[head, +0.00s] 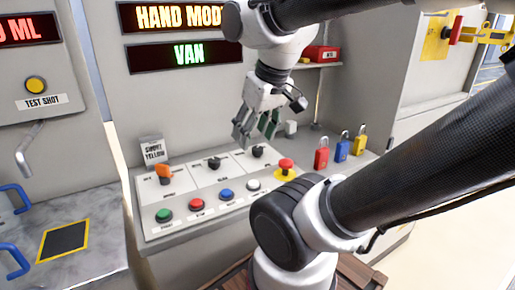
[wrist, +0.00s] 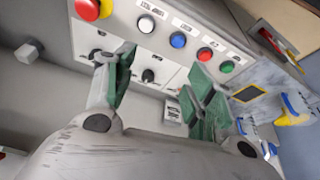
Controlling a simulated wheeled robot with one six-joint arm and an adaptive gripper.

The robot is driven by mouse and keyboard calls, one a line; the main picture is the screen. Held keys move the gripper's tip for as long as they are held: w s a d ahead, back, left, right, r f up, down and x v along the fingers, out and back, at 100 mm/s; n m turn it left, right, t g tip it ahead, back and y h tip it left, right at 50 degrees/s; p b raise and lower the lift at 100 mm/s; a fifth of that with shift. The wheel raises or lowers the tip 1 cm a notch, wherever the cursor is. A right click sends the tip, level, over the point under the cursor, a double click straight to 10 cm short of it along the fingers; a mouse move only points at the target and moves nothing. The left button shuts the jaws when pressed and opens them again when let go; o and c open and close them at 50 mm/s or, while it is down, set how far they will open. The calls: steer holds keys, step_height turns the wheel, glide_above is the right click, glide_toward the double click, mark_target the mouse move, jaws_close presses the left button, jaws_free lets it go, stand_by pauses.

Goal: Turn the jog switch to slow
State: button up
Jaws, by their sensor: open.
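The control panel (head: 188,185) carries three rotary switches in a row. The left switch (head: 164,173) has an orange handle; the middle switch (head: 214,163) and right switch (head: 258,152) are black. Their small labels are too blurred to tell which is the jog switch or its setting. My gripper (head: 254,130) is open and empty, with green-padded fingers, above the right part of the row. In the wrist view, the middle switch (wrist: 148,76) shows between the spread fingers (wrist: 162,88), and the right switch (wrist: 97,54) is beside one finger.
A red mushroom button (head: 286,164) on yellow and several coloured push buttons (head: 197,204) sit in front of the switches. A card (head: 152,150) stands behind the orange switch. Red, blue and yellow padlocks (head: 342,147) stand at the right. Displays (head: 184,53) hang above.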

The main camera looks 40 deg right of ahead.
steer(key=w+d+f+m+g, duration=0.2)
steer(key=d+f, duration=0.1)
steer(key=g, duration=0.2)
glide_above(258, 148)
steer(key=f, duration=0.6)
steer(key=shift+w+d+f, duration=0.1)
steer(key=shift+w+f, duration=0.05)
steer(key=shift+w, duration=0.15)
steer(key=shift+s+f, duration=0.15)
steer(key=shift+f, duration=0.1)
step_height(258, 148, down, 7)
steer(key=shift+f, duration=0.1)
steer(key=c, duration=1.1)
